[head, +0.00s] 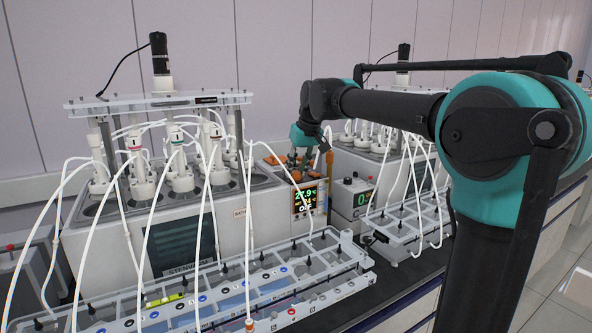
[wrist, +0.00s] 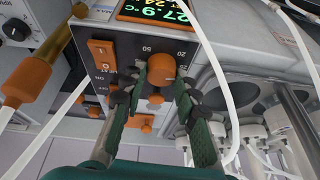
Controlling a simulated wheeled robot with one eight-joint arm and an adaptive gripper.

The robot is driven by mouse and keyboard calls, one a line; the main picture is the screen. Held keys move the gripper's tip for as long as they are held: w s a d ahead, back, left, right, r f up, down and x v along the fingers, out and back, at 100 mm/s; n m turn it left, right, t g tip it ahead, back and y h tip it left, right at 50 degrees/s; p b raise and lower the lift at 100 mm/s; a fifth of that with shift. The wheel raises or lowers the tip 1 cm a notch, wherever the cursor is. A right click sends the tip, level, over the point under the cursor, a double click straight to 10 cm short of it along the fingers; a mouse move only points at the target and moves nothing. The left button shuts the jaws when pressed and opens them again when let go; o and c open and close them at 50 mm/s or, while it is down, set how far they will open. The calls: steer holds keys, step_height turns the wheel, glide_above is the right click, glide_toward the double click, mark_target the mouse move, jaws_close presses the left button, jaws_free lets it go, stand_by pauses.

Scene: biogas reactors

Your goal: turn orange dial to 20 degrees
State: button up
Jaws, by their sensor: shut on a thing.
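Where the dial's mark points is not clear. In the head view, my gripper (head: 297,157) is over the top of the unit, and the dial cannot be made out there. The unit's display (head: 306,198) reads 27.9; it also shows at the top of the wrist view (wrist: 155,10).
An orange rocker switch (wrist: 102,50) sits left of the dial in the wrist view. An orange-ended tube (wrist: 28,78) is further left. White hoses cross near the panel. In the head view, a clear rack (head: 340,262) stands in front, and a second unit (head: 352,196) stands to the right.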

steer(key=n+g+y, duration=0.1)
steer(key=n, duration=0.2)
steer(key=shift+w+n, duration=0.1)
steer(key=shift+n, duration=0.2)
steer(key=shift+n+g+y, duration=0.3)
steer(key=shift+n+g, duration=0.4)
steer(key=shift+n, duration=1.1)
steer(key=o, duration=1.2)
steer(key=shift+c, duration=0.2)
steer(key=v, duration=1.2)
